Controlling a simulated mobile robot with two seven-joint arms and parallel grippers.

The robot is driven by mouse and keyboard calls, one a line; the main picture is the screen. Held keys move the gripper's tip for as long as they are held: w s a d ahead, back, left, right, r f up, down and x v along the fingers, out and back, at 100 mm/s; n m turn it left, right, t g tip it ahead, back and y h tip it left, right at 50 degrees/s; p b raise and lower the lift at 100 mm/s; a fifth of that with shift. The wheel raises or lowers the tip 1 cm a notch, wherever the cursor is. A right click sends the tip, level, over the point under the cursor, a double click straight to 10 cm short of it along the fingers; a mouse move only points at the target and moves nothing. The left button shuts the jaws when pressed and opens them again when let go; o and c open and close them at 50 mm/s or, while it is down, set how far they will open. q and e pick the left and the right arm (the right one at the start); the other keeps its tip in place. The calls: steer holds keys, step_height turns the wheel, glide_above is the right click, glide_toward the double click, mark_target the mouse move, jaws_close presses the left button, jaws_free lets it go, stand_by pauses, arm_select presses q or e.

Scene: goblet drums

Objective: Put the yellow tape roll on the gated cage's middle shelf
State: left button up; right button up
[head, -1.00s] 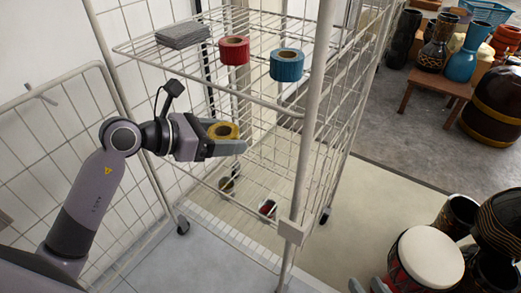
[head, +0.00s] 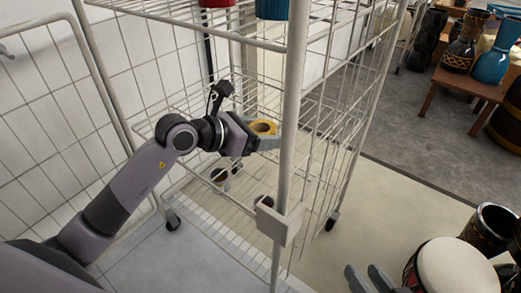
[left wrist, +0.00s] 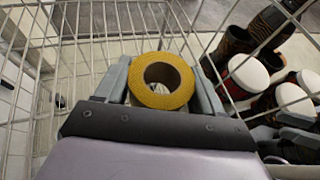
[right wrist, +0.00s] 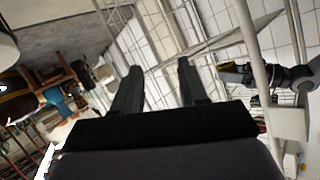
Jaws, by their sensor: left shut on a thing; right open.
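The yellow tape roll (head: 262,133) is held flat, hole upward, between the fingers of my left gripper (head: 266,130). The left wrist view shows the roll (left wrist: 162,99) between both fingers. The gripper is shut on it and reaches into the gated cage (head: 292,110) through its open front, beside the front post. The middle shelf (head: 180,101) is a wire shelf below the top one. The roll appears over it, but I cannot tell the gap. My right gripper (head: 368,280) is open and empty outside the cage, at the lower edge of the head view.
The top shelf holds a red tape roll (head: 216,2) and a blue one (head: 272,8). Small dark items (head: 220,176) lie low in the cage. The cage's gate (head: 45,110) is swung open to the left. Drums (head: 452,268) stand at the lower right.

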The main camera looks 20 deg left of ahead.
mark_target(263, 162)
arm_select(q)
step_height(263, 162, down, 2)
steer(key=shift+f, duration=0.1)
step_height(263, 162, down, 4)
steer(key=shift+r+b, duration=0.1)
steer(key=shift+b, duration=1.05)
steer(key=shift+f, duration=0.2)
steer(key=shift+r, duration=0.1)
arm_select(e)
steer(key=shift+a+f+y, duration=0.15)
steer(key=shift+a+y, duration=0.15)
steer(key=shift+a, duration=0.05)
arm_select(q)
steer(key=shift+f, duration=0.25)
steer(key=o, duration=1)
steer(key=shift+o, duration=0.2)
steer(key=shift+r, duration=0.15)
